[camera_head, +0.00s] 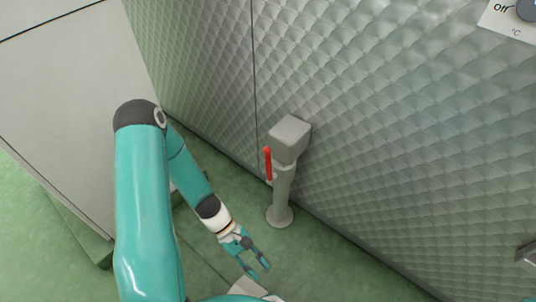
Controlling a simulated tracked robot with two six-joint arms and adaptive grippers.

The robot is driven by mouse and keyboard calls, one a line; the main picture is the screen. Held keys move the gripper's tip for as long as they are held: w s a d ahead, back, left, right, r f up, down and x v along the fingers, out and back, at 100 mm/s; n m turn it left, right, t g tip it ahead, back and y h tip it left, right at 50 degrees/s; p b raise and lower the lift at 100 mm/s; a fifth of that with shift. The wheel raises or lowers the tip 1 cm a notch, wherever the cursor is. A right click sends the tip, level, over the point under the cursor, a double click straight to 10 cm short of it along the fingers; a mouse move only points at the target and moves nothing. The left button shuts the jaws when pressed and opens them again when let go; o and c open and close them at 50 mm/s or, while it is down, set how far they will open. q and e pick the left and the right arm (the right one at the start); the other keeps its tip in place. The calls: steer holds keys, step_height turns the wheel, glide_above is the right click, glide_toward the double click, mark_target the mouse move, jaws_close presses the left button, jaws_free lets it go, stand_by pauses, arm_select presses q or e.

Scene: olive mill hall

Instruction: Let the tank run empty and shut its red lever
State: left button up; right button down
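The red lever (268,164) sits on the left side of a grey outlet pipe (282,186) and stands roughly in line with it. The pipe comes down from a grey block (290,138) on the wall of the quilted metal tank (390,120). Its round foot is near the green floor. My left gripper (259,271) is open and empty, below and left of the pipe, apart from the lever. No liquid shows at the pipe. My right gripper is not in view.
A pale cabinet (70,100) stands at the left. A dial panel marked Off and °C (510,20) is at the top right. A metal fitting (527,254) juts out at the right edge. Green floor (325,265) is free in front of the tank.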

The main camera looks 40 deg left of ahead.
arm_select(q)
steer(key=w+a+r+n+t+h, duration=0.3)
steer(key=w+a+r+n+t, duration=0.3)
steer(key=a+r+n+t, duration=0.1)
steer(key=n+t+y+p, duration=0.1)
steer(key=n+t+y, duration=0.2)
steer(key=n+t, duration=0.5)
glide_toward(268, 157)
steer(key=shift+m+t, duration=0.5)
steer(key=shift+t, duration=0.1)
steer(key=b+x, duration=0.1)
steer(key=x, duration=0.2)
steer(key=f+b+x, duration=0.1)
steer(key=x, duration=0.3)
steer(key=f+b+x, duration=0.1)
steer(key=b+x, duration=0.1)
steer(key=x, duration=0.1)
steer(key=shift+w+f, duration=0.1)
steer(key=shift+w, duration=0.1)
jaws_close()
